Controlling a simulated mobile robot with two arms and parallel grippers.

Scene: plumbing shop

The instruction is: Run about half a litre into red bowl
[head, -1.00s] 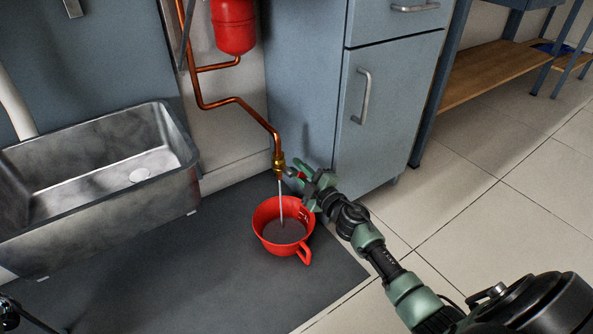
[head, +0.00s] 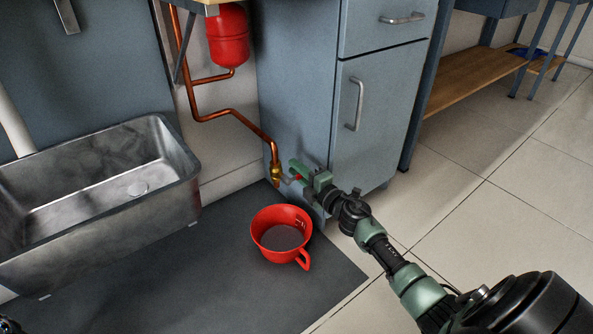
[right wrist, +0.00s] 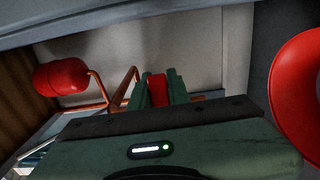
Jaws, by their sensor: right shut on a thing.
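The red bowl (head: 258,232), a jug-like vessel with a handle, stands upright on the dark mat below the brass tap (head: 275,171). Grey-looking water (head: 283,238) covers its inside bottom; pale marks show on its inner wall. No stream shows between tap and bowl. My right gripper (head: 297,176) is at the tap, shut on its red handle, which shows between the fingers in the right wrist view (right wrist: 157,90). The bowl's red side also shows there at the right (right wrist: 290,95).
A metal sink (head: 190,190) stands left of the bowl. Copper pipe (head: 222,114) runs from the tap up towards a red tank (head: 229,38). A blue-grey cabinet (head: 375,120) stands close behind my right gripper. The mat (head: 200,285) is clear in front of the bowl.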

